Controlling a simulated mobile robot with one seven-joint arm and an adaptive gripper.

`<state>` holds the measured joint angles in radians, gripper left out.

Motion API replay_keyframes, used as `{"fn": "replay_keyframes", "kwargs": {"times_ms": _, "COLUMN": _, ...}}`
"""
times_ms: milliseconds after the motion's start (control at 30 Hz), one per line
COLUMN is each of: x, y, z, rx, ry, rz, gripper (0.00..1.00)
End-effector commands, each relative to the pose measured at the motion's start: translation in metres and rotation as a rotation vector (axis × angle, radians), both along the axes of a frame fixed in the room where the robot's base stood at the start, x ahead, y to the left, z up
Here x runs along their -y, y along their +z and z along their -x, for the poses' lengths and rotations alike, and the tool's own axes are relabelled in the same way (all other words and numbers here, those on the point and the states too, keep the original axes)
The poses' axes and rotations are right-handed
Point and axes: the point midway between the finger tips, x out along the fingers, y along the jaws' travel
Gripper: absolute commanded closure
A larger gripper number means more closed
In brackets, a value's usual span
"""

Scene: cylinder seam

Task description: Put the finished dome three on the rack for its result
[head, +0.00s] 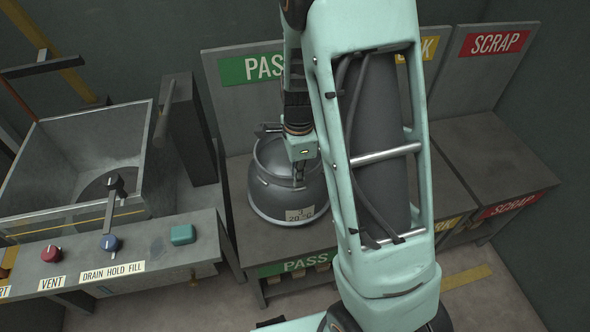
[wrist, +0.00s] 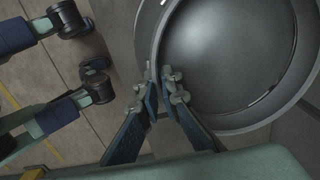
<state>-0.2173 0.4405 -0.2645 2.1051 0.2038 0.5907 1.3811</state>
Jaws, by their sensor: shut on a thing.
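Dome three (head: 275,185) is a dark grey metal vessel with a collar at its top and a pale label reading 3 and 20 °C. In the head view it is upright at the PASS bay of the rack (head: 235,170), over the shelf, and looks to be resting on it. My gripper (head: 299,178) comes down from above at the dome's top right. In the wrist view my gripper (wrist: 162,88) has its two fingers closed on the rim of the dome (wrist: 225,60). My arm hides part of the dome's right side.
The green PASS sign (head: 250,68) stands behind the dome. My arm covers most of the middle bay. The SCRAP bay (head: 490,155) at right is empty. At left are an open grey tank (head: 60,210) and a control panel (head: 130,250) with knobs and a green button.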

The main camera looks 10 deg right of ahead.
Motion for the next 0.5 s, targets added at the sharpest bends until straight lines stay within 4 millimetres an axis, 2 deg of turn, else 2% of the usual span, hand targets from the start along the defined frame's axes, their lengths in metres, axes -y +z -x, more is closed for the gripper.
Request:
{"fn": "replay_keyframes", "kwargs": {"times_ms": 100, "x": 0.0002, "y": -0.0077, "z": -0.0029, "rx": 0.008, "ry": 0.0, "rz": 0.0, "gripper": 1.0}}
{"fn": "replay_keyframes", "kwargs": {"times_ms": 433, "x": 0.0001, "y": -0.01, "z": -0.0031, "rx": 0.009, "ry": 0.0, "rz": 0.0, "gripper": 1.0}}
{"fn": "replay_keyframes", "kwargs": {"times_ms": 500, "x": 0.0, "y": -0.0117, "z": -0.0003, "rx": 0.001, "ry": 0.0, "rz": 0.0, "gripper": 0.89}}
